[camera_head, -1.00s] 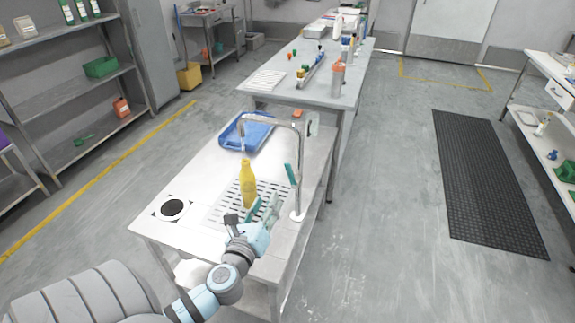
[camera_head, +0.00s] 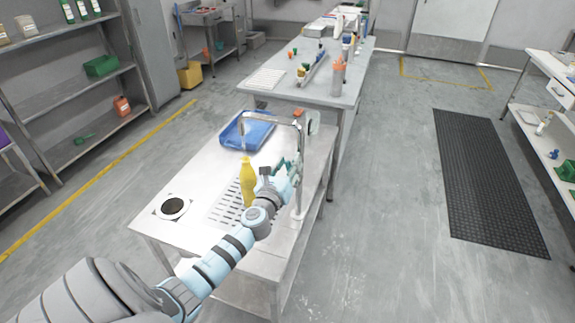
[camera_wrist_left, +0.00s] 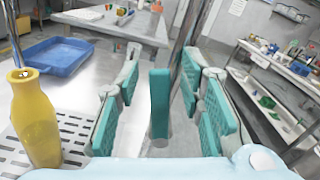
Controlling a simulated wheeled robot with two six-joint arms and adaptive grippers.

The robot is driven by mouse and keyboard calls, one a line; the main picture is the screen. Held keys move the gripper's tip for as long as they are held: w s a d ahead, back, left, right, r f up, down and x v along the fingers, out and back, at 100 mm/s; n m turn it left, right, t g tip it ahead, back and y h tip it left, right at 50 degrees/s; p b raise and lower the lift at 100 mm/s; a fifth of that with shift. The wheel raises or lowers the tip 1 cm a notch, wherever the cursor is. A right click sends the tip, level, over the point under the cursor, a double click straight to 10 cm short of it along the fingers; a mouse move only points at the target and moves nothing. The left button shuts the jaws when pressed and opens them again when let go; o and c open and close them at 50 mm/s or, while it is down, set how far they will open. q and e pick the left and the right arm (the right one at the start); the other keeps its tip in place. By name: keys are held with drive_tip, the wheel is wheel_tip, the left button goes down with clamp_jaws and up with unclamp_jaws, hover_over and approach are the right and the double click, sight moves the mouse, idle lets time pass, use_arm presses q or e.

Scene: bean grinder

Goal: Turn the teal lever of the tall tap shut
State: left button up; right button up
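The tall tap (camera_head: 299,140) is a metal post at the right edge of the sink table, with its spout arching left over the yellow bottle (camera_head: 248,182). In the left wrist view its teal lever (camera_wrist_left: 159,103) stands upright in front of the metal post (camera_wrist_left: 186,40). My left gripper (camera_head: 282,172) is at the post, and its fingers hide most of the lever in the head view. In the wrist view the teal finger pads stand on either side of the lever, with visible gaps. The gripper is open and holds nothing. My right gripper is out of view.
The yellow bottle also shows close on the left in the wrist view (camera_wrist_left: 36,118). A blue tray (camera_head: 247,132) lies behind it on the sink table (camera_head: 200,165). A round opening (camera_head: 172,206) is at the table's left. A longer bench (camera_head: 320,90) stands behind.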

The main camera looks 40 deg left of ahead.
use_arm(q)
clamp_jaws()
drive_tip(key=shift+w+d+r+m+p, duration=0.2)
drive_tip(key=shift+d+r+m+p, duration=0.15)
drive_tip(key=shift+d+m+p, duration=0.5)
drive_tip(key=shift+w+d+f+m+p, duration=0.15)
drive_tip(key=shift+m+p, duration=0.15)
drive_tip(key=shift+m, duration=0.45)
drive_tip(key=shift+f, duration=0.1)
unclamp_jaws()
drive_tip(key=v, duration=1.2)
